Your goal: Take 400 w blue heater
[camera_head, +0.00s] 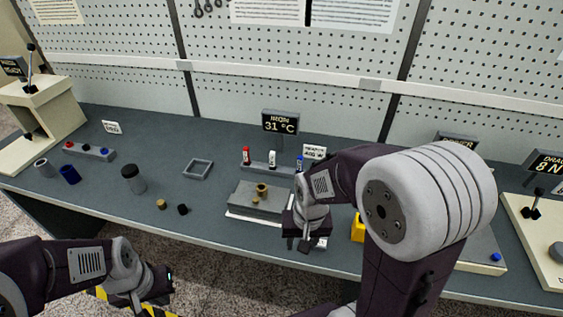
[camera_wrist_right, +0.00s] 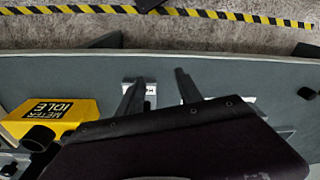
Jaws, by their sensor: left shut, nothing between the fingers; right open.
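The blue heater (camera_head: 299,163) stands upright at the right end of a small grey rack (camera_head: 259,169), close behind my right forearm. A red heater (camera_head: 246,155) and a whitish one (camera_head: 272,158) stand in the same rack. My right gripper (camera_head: 306,243) is near the table's front edge, well in front of the rack; in the right wrist view its open fingers (camera_wrist_right: 160,90) straddle a small white label (camera_wrist_right: 150,88) with nothing held. My left gripper (camera_head: 150,292) is shut and empty, low in front of the table.
A grey block with a brass cup (camera_head: 262,190) stands between the rack and the front edge. A yellow meter (camera_wrist_right: 45,118) reading IDLE lies beside my right gripper. An IRON 31 °C display (camera_head: 280,122) stands behind the rack. A grey tray (camera_head: 197,169) is to the left.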

